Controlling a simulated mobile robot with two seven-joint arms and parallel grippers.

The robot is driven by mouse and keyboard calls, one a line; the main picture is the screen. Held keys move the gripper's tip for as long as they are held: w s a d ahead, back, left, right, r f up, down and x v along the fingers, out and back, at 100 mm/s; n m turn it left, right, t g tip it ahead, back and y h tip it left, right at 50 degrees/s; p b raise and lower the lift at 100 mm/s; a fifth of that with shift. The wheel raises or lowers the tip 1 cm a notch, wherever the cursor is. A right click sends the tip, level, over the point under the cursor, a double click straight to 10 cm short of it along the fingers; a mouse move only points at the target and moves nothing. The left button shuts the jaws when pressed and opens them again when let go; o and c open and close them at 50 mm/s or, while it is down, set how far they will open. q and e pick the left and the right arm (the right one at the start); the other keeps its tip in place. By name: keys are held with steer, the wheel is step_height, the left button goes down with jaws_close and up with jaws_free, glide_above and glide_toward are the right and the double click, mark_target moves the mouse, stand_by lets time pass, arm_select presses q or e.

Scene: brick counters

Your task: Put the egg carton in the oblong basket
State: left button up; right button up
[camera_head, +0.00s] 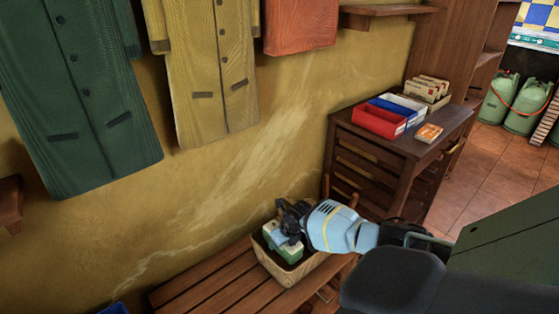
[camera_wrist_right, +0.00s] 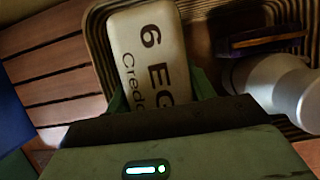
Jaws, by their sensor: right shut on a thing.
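The egg carton, a pale box with "6 EG…" printed in dark letters, shows in the right wrist view (camera_wrist_right: 152,45). In the head view it is a small white and green shape (camera_head: 287,248), partly hidden by my gripper. My right gripper (camera_head: 288,230) is shut on the carton, its green fingers on either side of it in the wrist view (camera_wrist_right: 160,88). The oblong basket (camera_head: 292,274) stands on the slatted bench. The carton is over or within the basket's opening; I cannot tell if it touches the bottom. My left gripper is not in view.
In the wrist view a pale rounded thing (camera_wrist_right: 280,85) and a dark thing (camera_wrist_right: 255,40) lie on the right, within the basket. The wooden bench (camera_head: 205,290) is bare left of the basket. A dark cabinet (camera_head: 385,165) with coloured boxes stands behind right. Coats hang above.

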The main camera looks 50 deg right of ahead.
mark_target(278, 258)
step_height(278, 258, down, 2)
steer(key=shift+b, duration=0.55)
step_height(278, 258, down, 3)
steer(key=shift+r+b, duration=0.1)
steer(key=shift+b, duration=1.15)
steer(key=shift+f+b, duration=1.4)
steer(key=shift+f, duration=0.15)
steer(key=o, duration=1)
steer(key=shift+o, duration=0.2)
steer(key=shift+r, duration=0.1)
steer(key=p+v, duration=0.3)
steer(key=v, duration=0.3)
steer(key=shift+s+r, duration=0.1)
steer(key=shift+r, duration=0.05)
steer(key=shift+s+r+p, duration=0.25)
steer(key=shift+r+p, duration=0.2)
steer(key=shift+r, duration=0.15)
